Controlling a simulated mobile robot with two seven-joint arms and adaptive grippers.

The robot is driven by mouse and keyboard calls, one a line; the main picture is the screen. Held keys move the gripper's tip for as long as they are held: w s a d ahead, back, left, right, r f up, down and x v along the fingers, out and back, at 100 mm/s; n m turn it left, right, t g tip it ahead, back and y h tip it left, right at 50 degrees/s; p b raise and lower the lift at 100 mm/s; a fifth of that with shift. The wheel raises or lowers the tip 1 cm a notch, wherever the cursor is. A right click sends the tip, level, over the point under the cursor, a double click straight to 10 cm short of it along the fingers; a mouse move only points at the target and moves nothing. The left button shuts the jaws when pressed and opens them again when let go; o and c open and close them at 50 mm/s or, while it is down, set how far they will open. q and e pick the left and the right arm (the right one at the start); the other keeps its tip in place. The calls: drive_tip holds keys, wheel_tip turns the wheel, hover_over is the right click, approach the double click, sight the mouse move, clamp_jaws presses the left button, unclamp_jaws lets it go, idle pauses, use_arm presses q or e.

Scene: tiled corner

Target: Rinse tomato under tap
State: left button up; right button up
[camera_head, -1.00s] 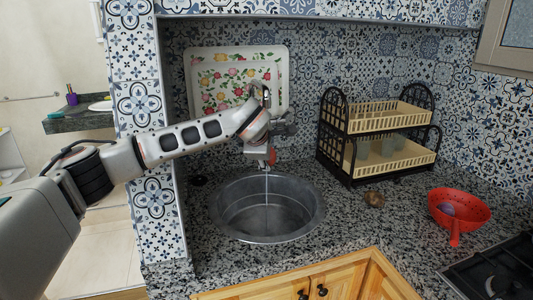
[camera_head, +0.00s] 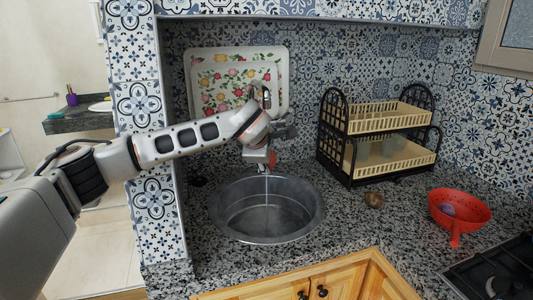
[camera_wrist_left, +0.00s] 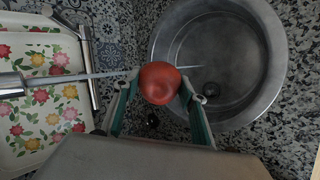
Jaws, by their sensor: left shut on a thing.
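A red tomato (camera_wrist_left: 159,83) is held between the fingers of my left gripper (camera_wrist_left: 160,88) in the left wrist view. In the head view the tomato (camera_head: 272,158) shows as a small red patch under my left wrist, mostly hidden by the gripper. The tap (camera_wrist_left: 12,85) is at the left in the wrist view; a thin water stream runs from it to the tomato and shows again beyond it. In the head view the tap (camera_head: 265,95) is partly hidden by my arm. The round metal sink (camera_head: 235,223) lies below the gripper. My right gripper is not in view.
A floral tray (camera_head: 195,65) leans on the tiled wall. A black two-tier dish rack (camera_head: 345,172) stands right of the sink. A brown round item (camera_head: 374,200) and a red colander (camera_head: 470,211) holding a purple item (camera_head: 447,209) are on the counter, near a hob (camera_head: 500,275).

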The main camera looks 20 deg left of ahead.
use_arm(q)
drive_tip(key=s+d+r, duration=0.2)
drive_tip(key=s+r, duration=0.1)
drive_tip(key=s, duration=0.5)
drive_tip(key=shift+s, duration=0.15)
idle(0.6)
